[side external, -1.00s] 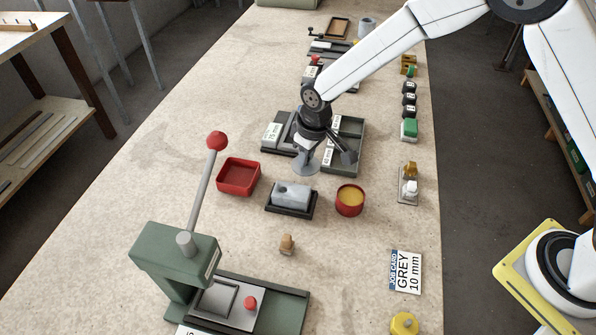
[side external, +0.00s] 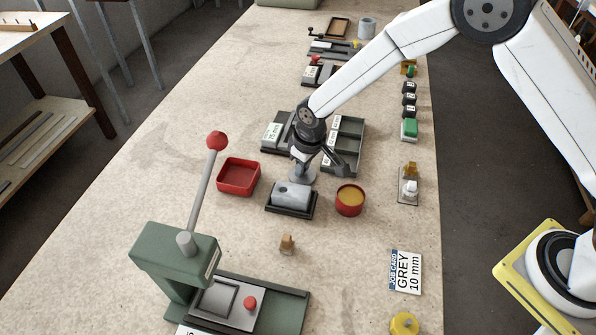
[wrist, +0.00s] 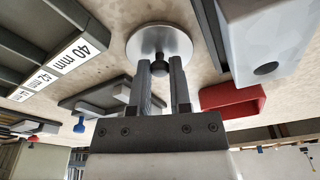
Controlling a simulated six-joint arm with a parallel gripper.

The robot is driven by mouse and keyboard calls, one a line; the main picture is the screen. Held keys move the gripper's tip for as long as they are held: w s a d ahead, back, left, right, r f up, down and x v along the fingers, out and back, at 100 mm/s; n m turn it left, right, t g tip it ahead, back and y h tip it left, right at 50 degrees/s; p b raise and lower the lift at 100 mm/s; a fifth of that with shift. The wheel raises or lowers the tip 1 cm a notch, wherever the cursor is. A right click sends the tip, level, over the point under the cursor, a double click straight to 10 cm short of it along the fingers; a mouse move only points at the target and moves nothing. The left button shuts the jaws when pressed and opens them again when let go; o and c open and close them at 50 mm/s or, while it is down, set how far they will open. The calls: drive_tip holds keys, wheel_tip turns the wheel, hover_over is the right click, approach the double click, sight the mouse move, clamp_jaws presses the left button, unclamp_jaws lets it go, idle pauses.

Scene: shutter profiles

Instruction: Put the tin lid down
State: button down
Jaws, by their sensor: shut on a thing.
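The tin lid (wrist: 145,42) is a round silvery disc with a dark knob (wrist: 159,68) in the wrist view. My gripper (wrist: 161,66) is shut on the knob. In the side external view the lid (side external: 304,176) is at my gripper (side external: 305,160), just behind the grey block on its dark stand. I cannot tell whether the lid touches the bench. The open red round tin (side external: 350,201), with yellow contents, stands to the right and nearer the camera, apart from the lid.
The grey block (side external: 292,194) on its dark stand is close in front of the lid. A red square tray (side external: 238,178) is to the left. A compartment tray (side external: 348,146) with size labels lies behind. A green lever press (side external: 180,260) stands at front left.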

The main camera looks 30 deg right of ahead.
sight(309, 179)
drive_tip(key=shift+f, duration=0.15)
drive_tip(key=c, duration=0.6)
unclamp_jaws()
drive_tip(key=shift+o, duration=0.2)
drive_tip(key=shift+r, duration=0.2)
wheel_tip(309, 179, up, 12)
drive_tip(key=s, duration=0.1)
drive_tip(key=shift+s+d, duration=0.35)
drive_tip(key=shift+f, duration=0.1)
